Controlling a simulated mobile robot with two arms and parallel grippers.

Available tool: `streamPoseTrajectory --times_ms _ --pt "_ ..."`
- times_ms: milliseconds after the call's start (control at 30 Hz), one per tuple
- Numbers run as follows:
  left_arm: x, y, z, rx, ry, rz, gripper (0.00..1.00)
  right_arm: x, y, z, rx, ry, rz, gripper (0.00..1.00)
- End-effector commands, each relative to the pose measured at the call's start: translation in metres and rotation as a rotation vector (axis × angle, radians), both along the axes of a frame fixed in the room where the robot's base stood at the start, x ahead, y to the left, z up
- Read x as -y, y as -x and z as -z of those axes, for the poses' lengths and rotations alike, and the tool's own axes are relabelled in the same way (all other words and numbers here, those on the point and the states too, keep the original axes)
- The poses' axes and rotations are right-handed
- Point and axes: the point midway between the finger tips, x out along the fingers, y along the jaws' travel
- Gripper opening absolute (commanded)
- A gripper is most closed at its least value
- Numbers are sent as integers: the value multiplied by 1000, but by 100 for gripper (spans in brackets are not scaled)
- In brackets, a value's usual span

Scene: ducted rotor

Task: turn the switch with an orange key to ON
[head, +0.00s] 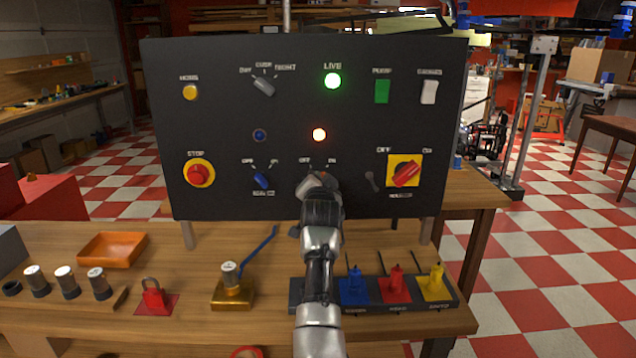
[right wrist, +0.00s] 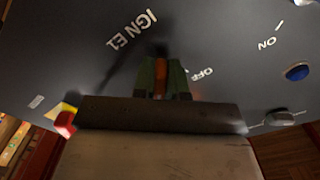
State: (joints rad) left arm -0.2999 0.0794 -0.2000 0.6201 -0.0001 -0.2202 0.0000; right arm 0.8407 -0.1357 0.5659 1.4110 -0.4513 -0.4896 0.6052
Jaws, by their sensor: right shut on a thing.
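The control panel (head: 225,120) stands upright on the bench. My right gripper (head: 320,182) is at its lower middle, at a switch with OFF and ON labels above it. In the right wrist view, my right gripper (right wrist: 160,80) is shut on the orange key (right wrist: 159,78), one finger on each side. An OFF label shows just right of the fingers and an IGN E1 label at upper left, both turned over. In the head view the gripper hides most of the key, so its angle there is unclear. My left gripper is not in view.
A lit pale-orange lamp (head: 319,134) is above the switch. A blue-key switch (head: 261,181) is to its left, a red rotary switch (head: 406,173) to its right. A green lamp (head: 333,81) is lit. Blue, red and yellow pieces (head: 395,287) stand in a tray below.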

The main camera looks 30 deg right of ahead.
Motion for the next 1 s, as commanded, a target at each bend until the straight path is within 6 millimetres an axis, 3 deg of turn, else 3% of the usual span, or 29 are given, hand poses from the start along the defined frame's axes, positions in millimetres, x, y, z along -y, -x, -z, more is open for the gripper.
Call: streamPoseTrajectory --times_ms 333,367,500,1000 --pt "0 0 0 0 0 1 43 -1 0 1 2 -10 -2 0" --pt "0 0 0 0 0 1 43 0 0 1 2 -10 -2 16" --pt "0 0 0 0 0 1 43 0 0 1 1 -7 -1 38" --pt "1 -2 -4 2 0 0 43 1 0 -1 1 -5 -1 38"
